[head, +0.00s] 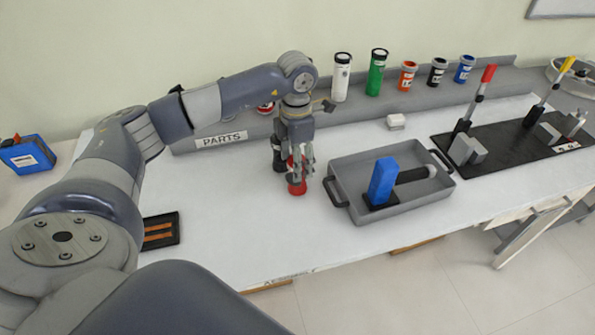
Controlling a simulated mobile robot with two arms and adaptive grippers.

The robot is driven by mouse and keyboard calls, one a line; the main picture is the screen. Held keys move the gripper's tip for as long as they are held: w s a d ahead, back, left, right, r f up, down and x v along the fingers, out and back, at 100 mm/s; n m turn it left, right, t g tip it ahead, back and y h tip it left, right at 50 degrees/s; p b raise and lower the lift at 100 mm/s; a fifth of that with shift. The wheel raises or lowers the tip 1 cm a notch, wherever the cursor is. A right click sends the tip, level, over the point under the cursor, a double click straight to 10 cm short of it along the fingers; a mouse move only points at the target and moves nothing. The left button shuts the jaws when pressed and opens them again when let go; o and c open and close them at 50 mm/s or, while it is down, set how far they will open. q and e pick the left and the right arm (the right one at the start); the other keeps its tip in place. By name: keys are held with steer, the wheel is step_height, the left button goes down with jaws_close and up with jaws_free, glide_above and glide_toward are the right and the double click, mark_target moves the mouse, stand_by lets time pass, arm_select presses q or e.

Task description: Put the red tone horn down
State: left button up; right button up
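My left gripper (301,164) points down over the white worktop, left of the grey tray. Its fingers are around the red tone horn (297,187), a small red cylinder, and look closed on it. The fingers hide the horn's upper part. The horn's lower end is at or just above the worktop; I cannot tell whether it touches. My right gripper is not in view.
A grey tray (347,207) with black handles holds a blue block (382,180) and a dark rod close by on the right. A black part (278,156) stands behind the gripper. A shelf labelled PARTS (222,139) runs along the back. Worktop (240,220) in front is clear.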

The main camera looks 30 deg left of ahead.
arm_select(q)
steer(key=f, duration=0.1)
steer(key=f+p, duration=0.1)
steer(key=f, duration=0.1)
steer(key=w+f+p, duration=0.1)
steer(key=f, duration=0.1)
steer(key=shift+a, duration=0.25)
steer(key=shift+f, duration=0.55)
steer(key=c, duration=1.2)
steer(key=shift+c, duration=0.2)
